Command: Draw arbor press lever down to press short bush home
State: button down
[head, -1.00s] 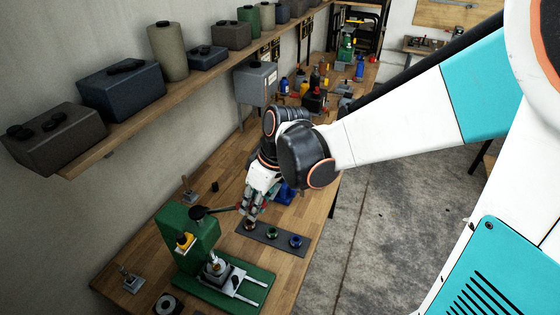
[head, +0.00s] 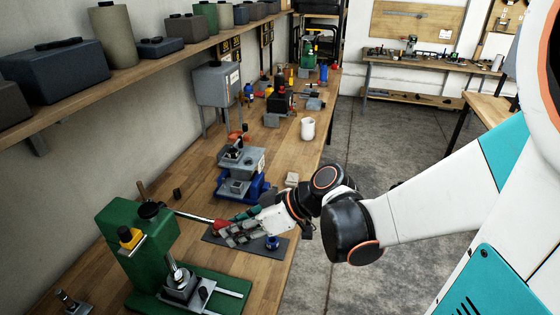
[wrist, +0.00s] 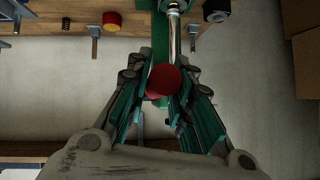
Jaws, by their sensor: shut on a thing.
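The green arbor press (head: 130,245) stands at the lower left of the head view. Its lever (head: 190,217) reaches right from the pivot, sloping slightly down to a red knob (head: 220,223). My gripper (head: 227,227) points left and is shut on the lever's knob. In the wrist view the red knob (wrist: 165,80) sits between my gripper's fingers (wrist: 163,92), with the bright lever rod (wrist: 173,35) running up from it. Under the ram is a grey fixture (head: 181,285) on the press base. A short bush there is too small to make out.
A dark mat (head: 283,252) lies under my gripper, with a blue bush (head: 272,242) on it. A grey and blue machine (head: 243,172) stands just behind. A white mug (head: 307,129) is further back. The shelf overhangs at left; open floor lies right.

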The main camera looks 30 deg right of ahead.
notch_tip(320, 180, down, 8)
jog(key=a+t+y+b, duration=0.1)
jog(key=t+y+b, duration=0.1)
jog(key=b, duration=1)
jog(key=shift+w+r+t+y, duration=0.2)
jog(key=shift+w+t+y, duration=0.1)
jog(key=shift+w+y, duration=0.2)
jog(key=shift+s+a, duration=0.1)
jog(key=c, duration=1.8)
grip_release()
jog(key=o, duration=0.4)
jog(key=shift+w+a+f, duration=0.1)
jog(key=shift+w, duration=0.1)
jog(key=f+v, duration=0.1)
jog(key=v, duration=0.4)
jog(key=f+v, duration=0.1)
jog(key=v, duration=0.3)
jog(key=f+v, duration=0.1)
jog(key=v, duration=0.4)
jog(key=shift+s+d, duration=0.45)
jog(key=shift+d, duration=0.2)
